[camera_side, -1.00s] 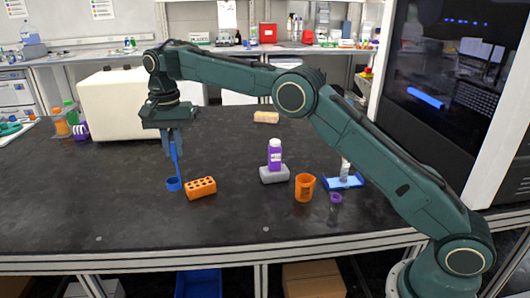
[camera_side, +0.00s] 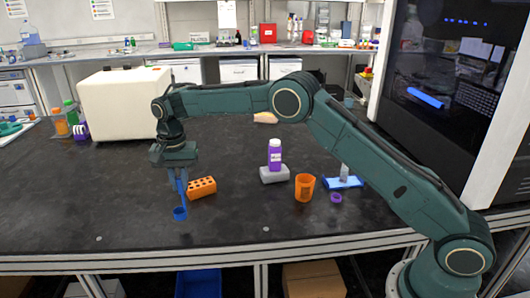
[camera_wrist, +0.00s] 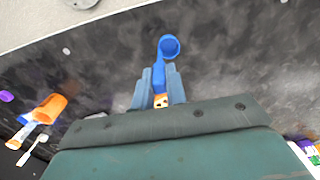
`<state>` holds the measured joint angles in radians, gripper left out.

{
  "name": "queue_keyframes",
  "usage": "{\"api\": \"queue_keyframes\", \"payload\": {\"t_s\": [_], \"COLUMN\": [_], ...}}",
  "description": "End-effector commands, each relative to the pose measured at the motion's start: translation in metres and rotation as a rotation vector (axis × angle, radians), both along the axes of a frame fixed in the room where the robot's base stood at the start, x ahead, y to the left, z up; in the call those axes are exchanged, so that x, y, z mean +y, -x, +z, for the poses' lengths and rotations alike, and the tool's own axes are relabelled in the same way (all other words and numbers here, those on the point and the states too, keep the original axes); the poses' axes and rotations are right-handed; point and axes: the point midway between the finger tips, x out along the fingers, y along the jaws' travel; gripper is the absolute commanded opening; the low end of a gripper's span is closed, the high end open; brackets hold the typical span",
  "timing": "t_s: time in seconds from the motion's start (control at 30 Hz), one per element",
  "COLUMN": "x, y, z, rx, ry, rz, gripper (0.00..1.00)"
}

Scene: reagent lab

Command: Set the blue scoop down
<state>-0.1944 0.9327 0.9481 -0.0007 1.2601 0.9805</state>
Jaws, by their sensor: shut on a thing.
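The blue scoop (camera_side: 180,213) hangs upright below my gripper (camera_side: 180,178), its cup at the bottom and its handle between the fingers. In the wrist view the scoop's round cup (camera_wrist: 169,47) shows beyond the fingertips of my gripper (camera_wrist: 160,80), which is shut on the handle. In the side view the cup is at or just above the black bench top (camera_side: 120,215); I cannot tell whether it touches.
An orange block with holes (camera_side: 202,188) is close to the right of the scoop. Further right are a purple-labelled bottle (camera_side: 275,156) on a grey block (camera_side: 274,175), an orange beaker (camera_side: 304,188), a purple cap (camera_side: 336,197) and a blue tray (camera_side: 343,183). The front-left bench is clear.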

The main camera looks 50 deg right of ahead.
Motion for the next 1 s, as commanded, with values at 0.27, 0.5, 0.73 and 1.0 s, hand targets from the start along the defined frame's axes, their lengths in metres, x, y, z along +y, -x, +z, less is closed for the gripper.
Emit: {"api": "queue_keyframes", "payload": {"t_s": [0.27,0.5,0.73,1.0], "x": [0.0,0.0,0.0,0.0], "y": [0.0,0.0,0.0,0.0], "z": [-0.031,-0.037,-0.039,-0.04], "rx": [0.002,0.001,0.001,0.001], "ry": [0.001,0.0,0.0,0.0], "rz": [0.0,0.0,0.0,0.0], "gripper": [0.0,0.0,0.0,0.35]}}
